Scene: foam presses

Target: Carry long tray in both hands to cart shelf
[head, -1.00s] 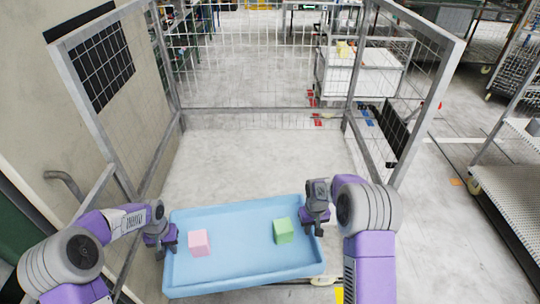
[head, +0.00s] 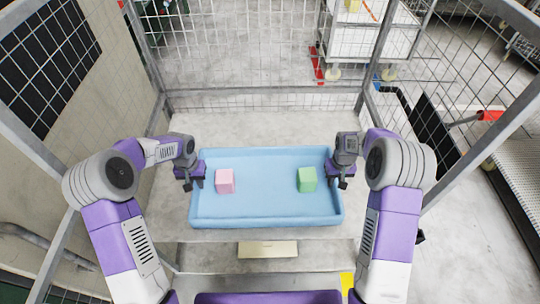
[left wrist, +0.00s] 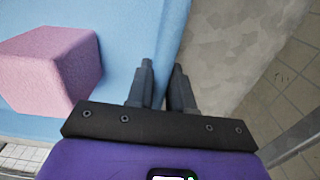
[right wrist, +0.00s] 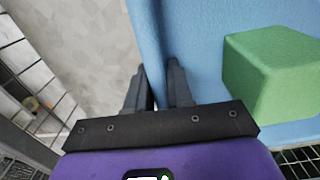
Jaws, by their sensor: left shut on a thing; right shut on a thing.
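The long light-blue tray (head: 265,213) is level in front of me, over the grey cart shelf (head: 225,237) between mesh sides. I cannot tell whether it touches the shelf. A pink block (head: 225,182) lies inside near its left end and a green block (head: 307,180) near its right end. My left gripper (head: 196,184) is shut on the left rim; the left wrist view shows the fingers (left wrist: 163,85) astride the wall. My right gripper (head: 341,181) is shut on the right rim, its fingers (right wrist: 160,85) astride the wall in the right wrist view.
Wire mesh panels (head: 265,45) close the back and both sides of the cart. Bare shelf shows behind the tray. A white cart (head: 360,42) stands beyond the mesh, and a metal rack (head: 515,150) is at the far right.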

